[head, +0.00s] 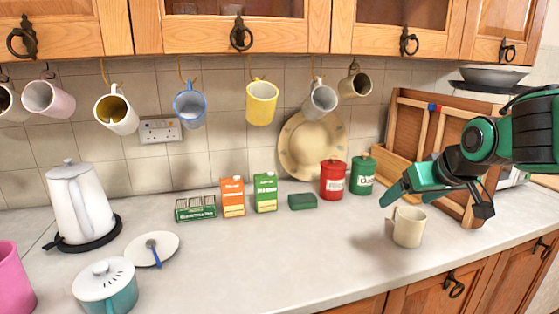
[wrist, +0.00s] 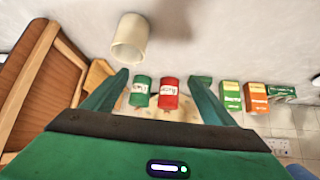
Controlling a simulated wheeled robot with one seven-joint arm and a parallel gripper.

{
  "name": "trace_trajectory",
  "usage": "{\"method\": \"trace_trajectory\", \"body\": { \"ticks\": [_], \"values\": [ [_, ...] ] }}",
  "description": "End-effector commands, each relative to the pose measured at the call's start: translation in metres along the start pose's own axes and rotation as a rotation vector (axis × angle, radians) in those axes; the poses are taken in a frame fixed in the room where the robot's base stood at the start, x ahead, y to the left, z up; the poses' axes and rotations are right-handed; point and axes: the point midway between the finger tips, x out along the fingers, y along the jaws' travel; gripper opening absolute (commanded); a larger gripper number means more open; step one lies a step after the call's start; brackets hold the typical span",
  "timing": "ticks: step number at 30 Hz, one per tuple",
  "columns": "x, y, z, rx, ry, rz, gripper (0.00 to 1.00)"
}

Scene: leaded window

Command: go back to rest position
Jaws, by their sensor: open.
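My gripper (head: 436,196) is at the right of the head view, above the counter. Its green jaws are open with nothing between them. A cream mug (head: 408,226) stands upright on the counter, just below and in front of the jaws in the head view. In the wrist view the same mug (wrist: 130,38) is at the top, beyond the fingertips and apart from them. The open gripper (wrist: 157,80) also shows in the wrist view, with the red and green canisters seen between its fingers.
The red canister (head: 333,179), green canister (head: 363,174) and wooden rack (head: 468,212) stand near my gripper. Several mugs, such as the yellow mug (head: 262,103), hang under the cupboards. A kettle (head: 80,202) and teal pot (head: 107,289) are at left. The front middle counter is clear.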

Motion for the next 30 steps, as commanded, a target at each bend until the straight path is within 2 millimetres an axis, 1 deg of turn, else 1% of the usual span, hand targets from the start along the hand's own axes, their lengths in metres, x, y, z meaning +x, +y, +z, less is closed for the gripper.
{"method": "trace_trajectory", "body": {
  "ticks": [1,2,3,5,6,7,8,9,11,12,15,18,21,30],
  "values": [
    [-0.004,0.018,0.027,0.047,-0.060,0.030,0.79],
    [-0.007,0.028,0.044,0.079,-0.100,0.049,0.79],
    [-0.011,0.040,0.067,0.120,-0.153,0.071,0.79],
    [-0.019,0.056,0.102,0.185,-0.233,0.102,0.79],
    [-0.025,0.065,0.126,0.231,-0.287,0.121,0.79],
    [-0.031,0.070,0.144,0.267,-0.328,0.136,0.79],
    [-0.037,0.075,0.161,0.302,-0.367,0.148,0.79],
    [-0.045,0.080,0.184,0.351,-0.419,0.164,0.79],
    [-0.057,0.084,0.216,0.418,-0.492,0.183,0.79],
    [-0.065,0.085,0.235,0.461,-0.537,0.193,0.79],
    [-0.083,0.084,0.273,0.550,-0.627,0.210,0.79],
    [-0.094,0.081,0.295,0.608,-0.685,0.218,0.79],
    [-0.100,0.079,0.305,0.633,-0.712,0.221,0.79],
    [-0.100,0.078,0.306,0.636,-0.716,0.221,0.79]
  ]
}}
